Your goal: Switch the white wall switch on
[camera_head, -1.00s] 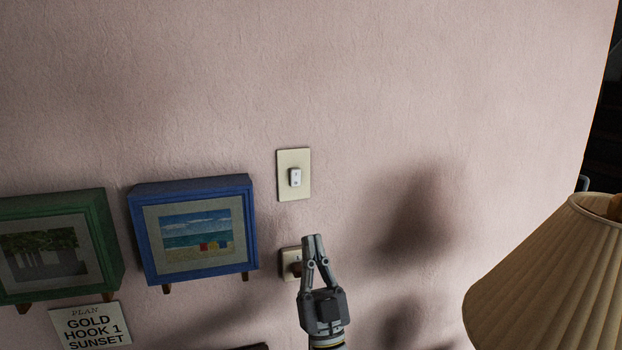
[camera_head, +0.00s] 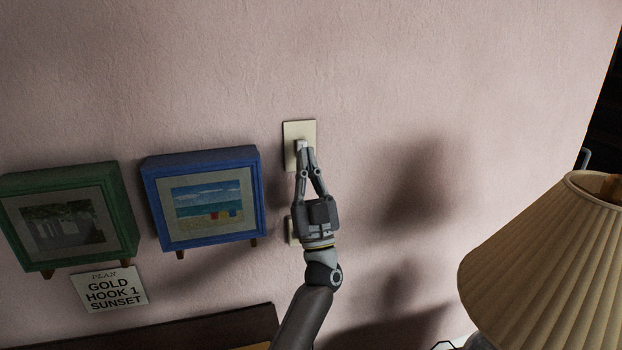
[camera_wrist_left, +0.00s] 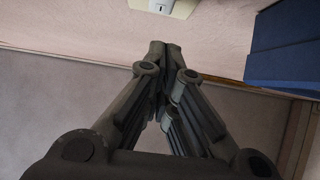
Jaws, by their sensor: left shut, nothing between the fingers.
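The white wall switch (camera_head: 301,144) sits on a cream plate (camera_head: 292,131) on the pink wall. My left gripper (camera_head: 305,150) is shut and empty, pointing up the wall, with its fingertips at the lower part of the switch in the head view. The tips cover part of the switch, and I cannot tell whether they touch it. In the left wrist view the shut fingers (camera_wrist_left: 165,45) point toward the plate (camera_wrist_left: 186,8), which is cut off by the top edge. My right gripper is not in view.
A second plate (camera_head: 292,231) is on the wall below, mostly behind my gripper. A blue-framed beach picture (camera_head: 205,241) and a green-framed picture (camera_head: 125,215) hang at left, above a sign (camera_head: 108,289). A pleated lampshade (camera_head: 540,260) stands at lower right. The wall above is clear.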

